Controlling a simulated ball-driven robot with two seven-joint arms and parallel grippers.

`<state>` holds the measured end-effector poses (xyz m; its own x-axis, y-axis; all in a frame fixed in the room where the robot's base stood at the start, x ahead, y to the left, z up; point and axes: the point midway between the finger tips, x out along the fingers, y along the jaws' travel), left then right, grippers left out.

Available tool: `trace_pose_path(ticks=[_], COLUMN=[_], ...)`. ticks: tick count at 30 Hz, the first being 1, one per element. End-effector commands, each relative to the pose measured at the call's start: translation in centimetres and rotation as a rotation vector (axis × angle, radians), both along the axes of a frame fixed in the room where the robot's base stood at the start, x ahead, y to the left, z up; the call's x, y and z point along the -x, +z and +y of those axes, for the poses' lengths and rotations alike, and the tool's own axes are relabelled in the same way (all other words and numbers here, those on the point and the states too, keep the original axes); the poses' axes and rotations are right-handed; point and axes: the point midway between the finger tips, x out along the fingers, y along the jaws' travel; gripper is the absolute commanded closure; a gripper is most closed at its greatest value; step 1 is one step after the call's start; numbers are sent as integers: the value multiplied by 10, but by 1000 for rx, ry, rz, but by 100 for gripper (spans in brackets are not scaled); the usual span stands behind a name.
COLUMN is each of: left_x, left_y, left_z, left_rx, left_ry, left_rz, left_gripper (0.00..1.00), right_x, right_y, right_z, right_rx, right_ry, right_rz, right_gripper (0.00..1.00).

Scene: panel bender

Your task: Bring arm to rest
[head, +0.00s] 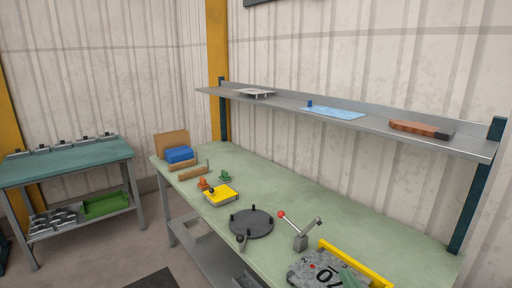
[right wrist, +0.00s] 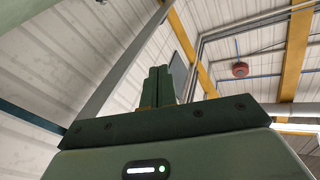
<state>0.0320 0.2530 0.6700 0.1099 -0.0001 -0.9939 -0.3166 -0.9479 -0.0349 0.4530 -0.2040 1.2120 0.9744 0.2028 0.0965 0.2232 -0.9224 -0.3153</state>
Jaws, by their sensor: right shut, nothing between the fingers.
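My right gripper (right wrist: 160,85) shows in the right wrist view. Its two dark green fingers are together with nothing between them, and they point up toward the ceiling and upper wall. In the head view I cannot clearly make out the right gripper; a small green piece (head: 350,277) at the bottom edge, over a speckled grey block (head: 322,270), may or may not be part of it. My left gripper is not in view.
The green bench (head: 300,205) holds a dark round plate (head: 251,223), a red-knobbed lever (head: 300,240), a yellow-topped block (head: 220,195) and a yellow bar (head: 355,263). A grey shelf (head: 370,128) hangs above. A side table (head: 65,160) stands left, with floor between.

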Motion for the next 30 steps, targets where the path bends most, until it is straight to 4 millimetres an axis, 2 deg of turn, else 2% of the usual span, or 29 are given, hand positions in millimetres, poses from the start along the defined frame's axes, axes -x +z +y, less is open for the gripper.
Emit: trace_pose_path(ticks=[1, 3, 7, 9, 12, 17, 18, 21, 26, 29, 30], left_x=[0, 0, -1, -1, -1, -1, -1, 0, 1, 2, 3], left_y=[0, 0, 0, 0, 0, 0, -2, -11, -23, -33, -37], left_z=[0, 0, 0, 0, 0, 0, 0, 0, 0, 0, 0], left_rx=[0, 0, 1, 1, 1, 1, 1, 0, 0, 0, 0], left_ry=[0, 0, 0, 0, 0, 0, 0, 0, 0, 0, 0], left_rz=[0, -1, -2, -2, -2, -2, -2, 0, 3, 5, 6], left_gripper=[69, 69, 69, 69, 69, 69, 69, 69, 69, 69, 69], right_x=[18, 43, 88, 110, 141, 190, 195, 188, 187, 193, 197], right_y=[-24, -56, -98, -111, -121, -119, -126, -173, -248, -303, -328], right_z=[11, 15, -3, -19, -45, -89, -94, -85, -72, -63, -60], right_rx=[168, 400, 728, 869, 1040, 1271, 1296, 1265, 1215, 1171, 1150], right_ry=[43, 82, 94, 80, 47, -32, -38, 15, 93, 146, 169], right_rz=[101, 248, 483, 594, 740, 959, 995, 1006, 1040, 1069, 1083], right_gripper=[100, 100, 100, 100, 100, 100, 100, 100, 100, 100, 100])
